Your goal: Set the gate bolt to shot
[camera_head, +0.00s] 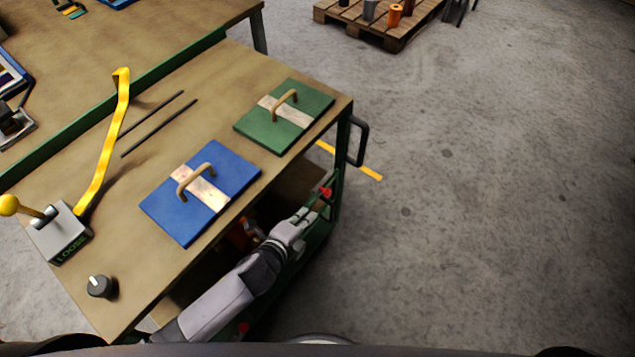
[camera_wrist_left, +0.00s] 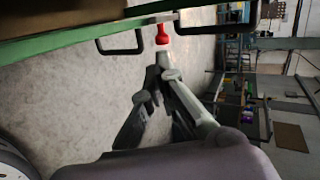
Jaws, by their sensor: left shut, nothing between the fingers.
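The bolt's red knob (camera_head: 326,192) shows at the right end of the green cart's near side, below the bench top. It also shows as a red knob (camera_wrist_left: 162,36) at the green edge in the left wrist view. My left gripper (camera_head: 316,207) reaches along that side and is shut and empty, with its tips close to the knob. In the left wrist view the closed fingers (camera_wrist_left: 161,62) point at the knob; I cannot tell whether they touch it. The bolt's bar is too small to make out. My right gripper is not in view.
The cart top (camera_head: 215,110) carries a blue plate (camera_head: 175,222), a green plate (camera_head: 310,100), a yellow bar (camera_head: 105,145), dark rods and a grey lever box (camera_head: 62,240). A dark handle (camera_head: 357,142) sticks out at the cart's right end. Floor to the right is clear.

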